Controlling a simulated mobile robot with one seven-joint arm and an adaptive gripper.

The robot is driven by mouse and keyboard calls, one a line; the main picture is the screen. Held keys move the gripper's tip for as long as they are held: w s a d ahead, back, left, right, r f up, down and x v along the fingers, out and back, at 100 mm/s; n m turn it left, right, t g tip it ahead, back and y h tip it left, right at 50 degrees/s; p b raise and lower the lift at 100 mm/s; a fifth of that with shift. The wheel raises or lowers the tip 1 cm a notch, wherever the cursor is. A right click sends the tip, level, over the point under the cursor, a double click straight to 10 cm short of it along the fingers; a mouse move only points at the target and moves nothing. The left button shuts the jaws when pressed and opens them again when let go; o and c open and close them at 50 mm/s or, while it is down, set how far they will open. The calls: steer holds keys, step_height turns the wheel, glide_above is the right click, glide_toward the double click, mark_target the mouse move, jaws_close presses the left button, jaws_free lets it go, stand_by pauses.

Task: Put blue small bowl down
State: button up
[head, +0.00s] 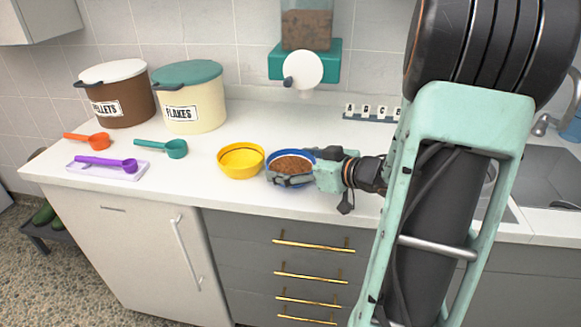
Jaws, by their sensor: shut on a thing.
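The blue small bowl (270,176) is at the middle of the white counter and holds brown kibble. My gripper (294,180) is shut on the bowl at its front right side, with a finger across the near rim. The bowl looks level. I cannot tell whether its base touches the counter or is slightly above it. The underside and right side of the bowl are partly hidden by my gripper.
A yellow bowl (241,172) stands close left of the blue bowl. Orange (98,139), teal (177,149) and purple (128,165) scoops lie further left. Bins labelled PELLETS (129,107) and FLAKES (192,119) stand behind. A kibble dispenser (305,62) hangs on the wall.

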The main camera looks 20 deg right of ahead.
steer(key=shift+f, duration=0.15)
steer(key=o, duration=1)
steer(key=shift+o, duration=0.2)
steer(key=shift+r, duration=0.3)
steer(key=p+v, duration=0.3)
steer(key=v, duration=0.9)
steer(key=shift+f, duration=0.15)
steer(key=shift+d, duration=0.1)
